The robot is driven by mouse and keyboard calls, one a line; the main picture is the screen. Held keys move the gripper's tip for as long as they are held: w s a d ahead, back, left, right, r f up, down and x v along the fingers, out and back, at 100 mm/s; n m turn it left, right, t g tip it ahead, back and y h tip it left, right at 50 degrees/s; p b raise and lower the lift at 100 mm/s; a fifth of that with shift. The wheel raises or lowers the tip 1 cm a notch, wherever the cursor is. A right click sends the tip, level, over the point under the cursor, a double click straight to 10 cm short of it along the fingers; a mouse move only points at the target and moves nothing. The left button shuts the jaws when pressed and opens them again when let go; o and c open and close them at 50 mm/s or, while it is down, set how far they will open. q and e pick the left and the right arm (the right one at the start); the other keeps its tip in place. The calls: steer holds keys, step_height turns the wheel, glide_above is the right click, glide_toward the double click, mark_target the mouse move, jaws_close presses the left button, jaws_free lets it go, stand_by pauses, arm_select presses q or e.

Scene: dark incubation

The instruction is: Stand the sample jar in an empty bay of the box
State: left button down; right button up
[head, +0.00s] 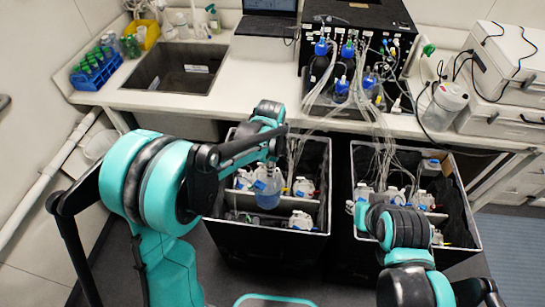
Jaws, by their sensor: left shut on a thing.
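My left gripper (271,163) is shut on the sample jar (267,193), a clear jar with a bluish lower part. It holds the jar upright over the left black box (232,232). That box has light-edged dividers making bays. White-and-blue capped bottles stand in its middle and front bays, and part of the inside is hidden by my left arm and the jar. I cannot tell how far the jar's base is above the box floor. My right gripper (364,214) is low over the left side of the right black box (472,215). Its fingers are mostly hidden.
The right box also holds capped bottles. Clear tubes run from both boxes up to blue-capped bottles (341,88) on the counter (220,98). A sink (178,68), a blue tube rack (96,70) and a white jug (443,103) are behind. A narrow gap separates the boxes.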

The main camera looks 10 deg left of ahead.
arm_select(q)
steer(key=shift+w, duration=0.25)
steer(key=shift+f, duration=0.2)
steer(key=shift+s+f+b, duration=0.25)
steer(key=shift+f+b, duration=0.35)
steer(key=shift+b, duration=0.1)
step_height(320, 180, down, 8)
steer(key=b, duration=0.5)
steer(key=shift+w, duration=0.1)
step_height(320, 180, down, 20)
steer(key=b, duration=1.4)
